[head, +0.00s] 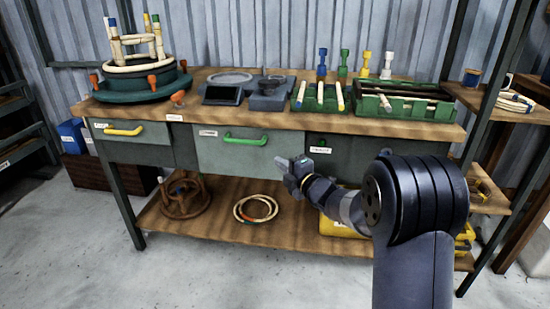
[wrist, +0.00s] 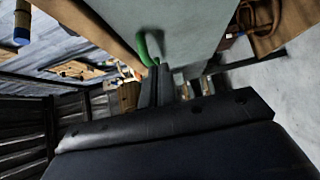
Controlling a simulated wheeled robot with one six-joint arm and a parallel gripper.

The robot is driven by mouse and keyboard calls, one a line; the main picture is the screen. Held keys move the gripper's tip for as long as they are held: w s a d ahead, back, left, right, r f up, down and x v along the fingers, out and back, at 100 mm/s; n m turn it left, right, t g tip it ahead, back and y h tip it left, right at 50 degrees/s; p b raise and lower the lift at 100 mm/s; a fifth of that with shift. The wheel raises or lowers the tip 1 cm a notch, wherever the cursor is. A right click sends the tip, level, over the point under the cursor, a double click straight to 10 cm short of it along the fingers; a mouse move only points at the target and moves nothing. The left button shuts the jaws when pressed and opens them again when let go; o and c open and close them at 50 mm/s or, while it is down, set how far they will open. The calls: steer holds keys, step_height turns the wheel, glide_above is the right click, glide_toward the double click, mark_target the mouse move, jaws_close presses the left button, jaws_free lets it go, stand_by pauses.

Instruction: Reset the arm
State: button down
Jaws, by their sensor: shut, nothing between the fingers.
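My arm reaches in from the right in the head view, in front of the workbench. My gripper (head: 283,163) is shut and empty, in front of the middle drawer and a little below its green handle (head: 245,138). In the wrist view the gripper fingers (wrist: 162,72) point away from the camera, close together, with the green handle (wrist: 141,47) just beyond and to the left. I cannot tell from these views how far the fingers are from the drawer front.
The workbench top (head: 235,115) carries a round bending jig (head: 140,80), a scale (head: 270,90) and green trays (head: 400,100). The left drawer has a yellow handle (head: 123,131). The lower shelf holds rattan rings (head: 255,209). The floor at front left (head: 110,270) is clear.

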steer(key=v, duration=0.4)
steer(key=shift+s+d+p, duration=0.2)
steer(key=shift+s+p, duration=0.05)
steer(key=shift+p, duration=0.05)
